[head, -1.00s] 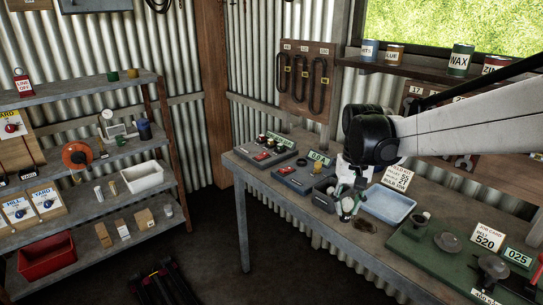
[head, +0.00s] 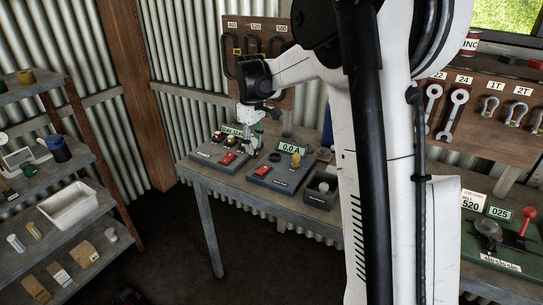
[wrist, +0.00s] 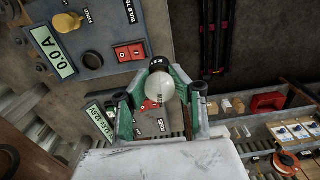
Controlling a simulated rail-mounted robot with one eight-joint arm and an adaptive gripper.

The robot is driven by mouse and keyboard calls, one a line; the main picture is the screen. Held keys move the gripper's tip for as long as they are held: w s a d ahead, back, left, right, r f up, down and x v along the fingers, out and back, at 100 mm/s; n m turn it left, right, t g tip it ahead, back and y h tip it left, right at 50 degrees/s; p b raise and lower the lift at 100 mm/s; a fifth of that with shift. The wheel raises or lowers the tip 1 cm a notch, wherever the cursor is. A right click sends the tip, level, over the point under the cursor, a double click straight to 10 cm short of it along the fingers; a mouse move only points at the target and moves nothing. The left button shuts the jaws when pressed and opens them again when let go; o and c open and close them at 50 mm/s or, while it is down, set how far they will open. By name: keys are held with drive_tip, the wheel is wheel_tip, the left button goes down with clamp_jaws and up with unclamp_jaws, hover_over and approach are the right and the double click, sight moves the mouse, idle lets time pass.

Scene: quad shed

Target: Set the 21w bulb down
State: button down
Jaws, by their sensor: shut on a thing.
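The 21w bulb (wrist: 160,86) shows in the wrist view as a pale round glass globe with a dark cap. My gripper (wrist: 160,72) is shut on it, its green fingers on either side. In the head view my gripper (head: 252,138) hangs down over the left end of the bench, above the meter box with the red switch (head: 224,158). The bulb is too small there to make out clearly. The box behind the bulb in the wrist view is partly hidden by my fingers. I cannot tell whether the bulb touches anything below.
The box reading 0.0 A (head: 290,151) stands just right, with a red switch and yellow knob. A dark open-topped box (head: 322,190) stands beyond it. My arm hides the bench middle. Shelves with a white bin (head: 68,208) stand at the left, across open floor.

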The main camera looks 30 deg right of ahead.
drive_tip(key=w+d+f, duration=0.2)
drive_tip(key=w+d, duration=0.1)
drive_tip(key=d, duration=0.1)
drive_tip(key=w+d+f+n+p, duration=0.1)
drive_tip(key=w+d+f, duration=0.1)
drive_tip(key=w+d, duration=0.1)
drive_tip(key=w+d+f+n+p, duration=0.1)
drive_tip(key=w+d+f, duration=0.1)
drive_tip(key=d, duration=0.4)
drive_tip(key=shift+w+f, duration=0.35)
drive_tip(key=shift+w, duration=0.55)
drive_tip(key=shift+f+p, duration=0.3)
drive_tip(key=shift+f, duration=1.75)
drive_tip(key=shift+f, duration=0.1)
drive_tip(key=shift+f, duration=0.15)
drive_tip(key=c, duration=1.5)
unclamp_jaws()
drive_tip(key=shift+c, duration=0.2)
drive_tip(key=shift+r, duration=0.2)
